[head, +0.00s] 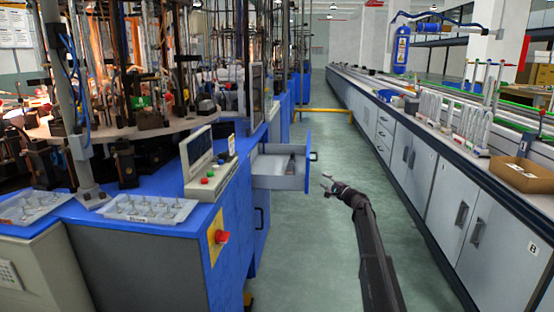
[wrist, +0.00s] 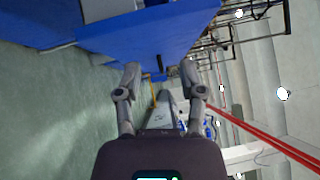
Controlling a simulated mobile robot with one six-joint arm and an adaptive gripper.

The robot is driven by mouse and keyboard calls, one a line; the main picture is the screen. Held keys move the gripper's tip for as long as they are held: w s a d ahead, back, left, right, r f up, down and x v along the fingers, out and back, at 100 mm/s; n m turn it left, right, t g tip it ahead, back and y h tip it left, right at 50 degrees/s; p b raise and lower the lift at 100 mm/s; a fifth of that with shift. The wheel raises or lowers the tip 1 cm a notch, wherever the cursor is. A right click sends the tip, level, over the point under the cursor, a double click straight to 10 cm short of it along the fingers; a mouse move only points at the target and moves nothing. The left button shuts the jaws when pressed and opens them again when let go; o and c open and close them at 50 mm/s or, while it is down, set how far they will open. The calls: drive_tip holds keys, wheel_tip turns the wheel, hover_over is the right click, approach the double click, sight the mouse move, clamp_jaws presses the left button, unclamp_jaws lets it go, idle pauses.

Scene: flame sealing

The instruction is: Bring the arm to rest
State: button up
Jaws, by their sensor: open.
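My arm (head: 372,250) reaches up from the bottom of the head view over the aisle floor. My gripper (head: 328,184) is at its end, pointing left toward the open drawer, apart from it. In the wrist view my gripper (wrist: 160,82) has its two fingers spread wide with nothing between them. The open drawer (head: 278,182) sticks out from the blue machine and holds a small dark object (head: 291,165).
The blue machine (head: 228,240) stands on the left, with a red button (head: 222,237) and white trays (head: 146,220) of small parts. A long grey bench (head: 440,185) runs along the right, with a cardboard box (head: 521,174) on it. The green aisle floor (head: 312,265) between is clear.

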drive_tip(key=s+a+f+n+g+h+p, duration=0.1)
drive_tip(key=s+a+f+n+g, duration=0.25)
drive_tip(key=s, duration=0.65)
drive_tip(key=s+a+f+n+g+h+p, duration=0.1)
drive_tip(key=s+a+f+n+g, duration=0.25)
drive_tip(key=s, duration=0.55)
drive_tip(key=s+a+f+n+g+h+p, duration=0.15)
drive_tip(key=s+a+f, duration=0.25)
drive_tip(key=s, duration=0.6)
drive_tip(key=s+d+f+n+g+h+p, duration=0.1)
drive_tip(key=s+d+g+h, duration=0.15)
drive_tip(key=s, duration=0.75)
drive_tip(key=s+d+f+n+g+h, duration=0.1)
drive_tip(key=s+d+f+g+h, duration=0.15)
drive_tip(key=s, duration=0.65)
drive_tip(key=s+d+f+n+g+h+p, duration=0.1)
drive_tip(key=s+d+n+g+h, duration=0.2)
drive_tip(key=s, duration=0.7)
wheel_tip(320, 180, up, 38)
drive_tip(key=w+m+t+p, duration=0.1)
drive_tip(key=p, duration=3.7)
drive_tip(key=shift+a, duration=0.15)
drive_tip(key=shift+m+h, duration=0.25)
